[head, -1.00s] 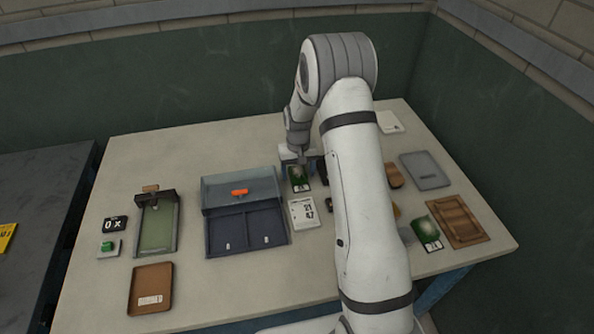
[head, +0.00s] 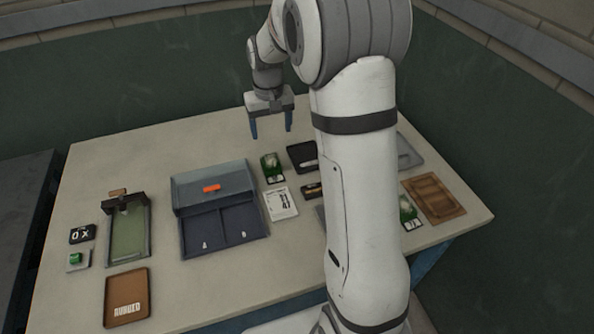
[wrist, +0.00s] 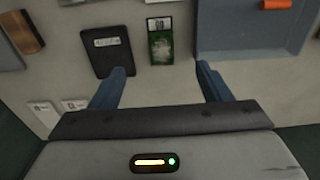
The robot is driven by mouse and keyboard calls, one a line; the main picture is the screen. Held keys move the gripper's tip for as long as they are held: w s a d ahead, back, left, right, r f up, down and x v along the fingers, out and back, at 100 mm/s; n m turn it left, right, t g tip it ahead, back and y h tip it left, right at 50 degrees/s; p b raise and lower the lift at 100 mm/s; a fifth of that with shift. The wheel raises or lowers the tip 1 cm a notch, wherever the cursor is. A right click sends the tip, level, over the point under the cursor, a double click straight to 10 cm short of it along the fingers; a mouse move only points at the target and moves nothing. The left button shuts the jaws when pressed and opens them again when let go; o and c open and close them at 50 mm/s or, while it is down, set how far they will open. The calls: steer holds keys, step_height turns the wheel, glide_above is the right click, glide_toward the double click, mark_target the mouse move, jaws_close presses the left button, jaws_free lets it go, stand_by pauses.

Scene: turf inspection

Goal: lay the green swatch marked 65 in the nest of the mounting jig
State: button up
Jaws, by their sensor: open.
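A second green swatch (head: 408,210) lies at the right, partly hidden by my arm. My gripper (head: 271,132) is open and empty, raised above the table behind the first swatch; in the wrist view its fingers (wrist: 160,70) stand apart, with this swatch ahead between them. A frame with a green bed and black bridge (head: 147,238) at the left may be the jig; I cannot tell for sure.
The open blue-grey case (head: 178,232) stands mid-table, with a white printed card (head: 281,204) beside it. A black tray (head: 293,153) lies close right of the first swatch. A brown tray (head: 126,285) and wooden frame (head: 433,197) lie farther out. My arm hides part of the table.

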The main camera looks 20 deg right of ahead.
steer(key=s+r+t, duration=0.1)
steer(key=s+r, duration=0.3)
steer(key=s, duration=0.9)
steer(key=s+r+t, duration=0.1)
steer(key=s+r, duration=0.3)
steer(key=s, duration=1)
steer(key=shift+t, duration=0.3)
steer(key=shift+o, duration=0.4)
steer(key=shift+s+a+f, duration=0.15)
steer(key=shift+s+a, duration=0.05)
steer(key=shift+s, duration=0.1)
steer(key=t+b, duration=0.1)
steer(key=b, duration=0.7)
glide_toward(271, 162)
steer(key=shift+w+d+f, duration=0.1)
steer(key=shift+w+f, duration=0.25)
steer(key=shift+f, duration=0.3)
steer(key=p+x, duration=0.1)
steer(key=x, duration=0.6)
steer(key=shift+f, duration=0.1)
